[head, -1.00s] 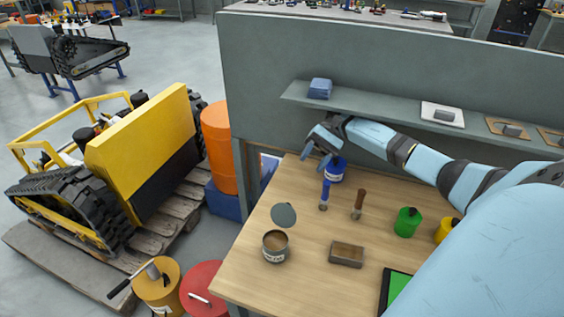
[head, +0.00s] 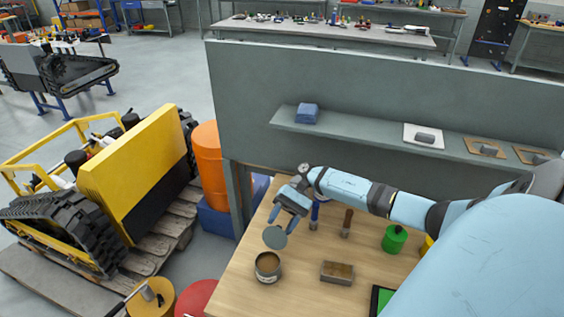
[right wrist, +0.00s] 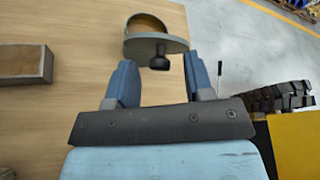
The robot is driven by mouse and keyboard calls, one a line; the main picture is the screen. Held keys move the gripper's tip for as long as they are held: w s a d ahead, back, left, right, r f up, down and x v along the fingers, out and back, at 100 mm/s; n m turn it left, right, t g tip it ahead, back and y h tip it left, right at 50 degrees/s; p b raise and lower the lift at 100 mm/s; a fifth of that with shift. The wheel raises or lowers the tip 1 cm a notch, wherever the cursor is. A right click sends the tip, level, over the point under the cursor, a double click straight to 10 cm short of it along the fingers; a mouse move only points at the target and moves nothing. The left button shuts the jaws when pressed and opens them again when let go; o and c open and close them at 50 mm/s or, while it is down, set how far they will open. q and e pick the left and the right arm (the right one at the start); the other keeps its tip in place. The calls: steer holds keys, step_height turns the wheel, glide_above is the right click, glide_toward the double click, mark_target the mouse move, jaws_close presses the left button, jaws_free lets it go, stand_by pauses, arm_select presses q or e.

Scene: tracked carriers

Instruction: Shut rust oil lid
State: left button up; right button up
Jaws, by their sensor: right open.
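The rust oil can (head: 268,268) is a grey open tin with brown contents, standing on the wooden table near its left edge. Its round grey lid (head: 275,238) stands raised at the can's far side. In the right wrist view the lid (right wrist: 172,46) is seen near edge-on, with a dark knob (right wrist: 159,63) facing me and the can's brown inside (right wrist: 147,23) beyond. My right gripper (head: 279,222) is open and empty, just behind and above the lid. Its two blue fingers lie either side of the knob's line, short of it. My left gripper is not in view.
A brown-topped block (head: 337,272) lies right of the can. A blue-handled brush (head: 314,217), a wooden-handled brush (head: 347,223) and a green can (head: 394,238) stand behind it. A grey shelf (head: 380,135) runs above the table. Bare tabletop surrounds the can.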

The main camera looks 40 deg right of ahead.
jaws_close()
